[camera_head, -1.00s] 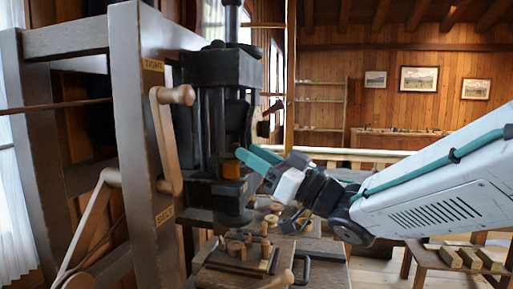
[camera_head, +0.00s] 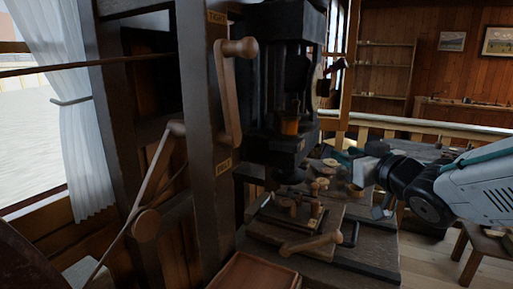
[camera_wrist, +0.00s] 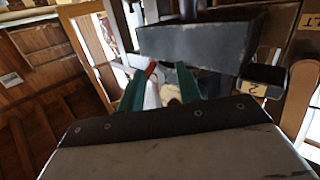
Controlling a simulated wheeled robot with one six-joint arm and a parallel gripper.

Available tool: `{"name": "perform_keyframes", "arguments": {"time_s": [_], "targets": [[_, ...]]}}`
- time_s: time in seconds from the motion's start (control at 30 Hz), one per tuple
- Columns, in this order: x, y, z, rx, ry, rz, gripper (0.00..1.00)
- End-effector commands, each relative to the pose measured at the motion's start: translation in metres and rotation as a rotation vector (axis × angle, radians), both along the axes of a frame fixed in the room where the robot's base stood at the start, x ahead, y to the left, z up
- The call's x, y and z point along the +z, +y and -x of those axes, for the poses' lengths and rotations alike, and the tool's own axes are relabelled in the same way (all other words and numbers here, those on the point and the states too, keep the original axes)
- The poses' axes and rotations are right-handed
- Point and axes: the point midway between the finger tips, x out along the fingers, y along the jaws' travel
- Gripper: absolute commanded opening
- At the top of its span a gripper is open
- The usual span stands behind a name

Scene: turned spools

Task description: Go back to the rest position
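My gripper (camera_head: 343,156) has teal fingers, dark in shadow, and hangs over the bench right of the black machine (camera_head: 285,80). In the wrist view, the two teal fingers (camera_wrist: 160,88) stand apart, with no held object clearly visible between them. A small orange-brown piece (camera_head: 289,125) sits in the machine, left of my fingertips and apart from them. My arm comes in from the right edge.
A dark wooden frame post (camera_head: 203,160) with a cranked handle (camera_head: 232,90) and labels stands left of the machine. The bench (camera_head: 340,262) below holds several small wooden parts. A low table (camera_head: 480,240) stands at the right. Pale floor shows between.

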Motion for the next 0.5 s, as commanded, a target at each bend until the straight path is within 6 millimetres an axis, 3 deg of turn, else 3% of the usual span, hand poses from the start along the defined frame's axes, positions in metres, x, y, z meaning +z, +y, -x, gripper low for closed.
{"name": "perform_keyframes", "arguments": {"time_s": [0.13,0.27,0.4,0.5], "targets": [[-0.042,-0.045,0.012,-0.217,0.25,0.11,0.35],[-0.076,-0.074,0.046,-0.354,0.503,0.176,0.35],[-0.105,-0.087,0.102,-0.433,0.796,0.217,0.35],[-0.119,-0.084,0.15,-0.442,1.009,0.226,0.35]]}}
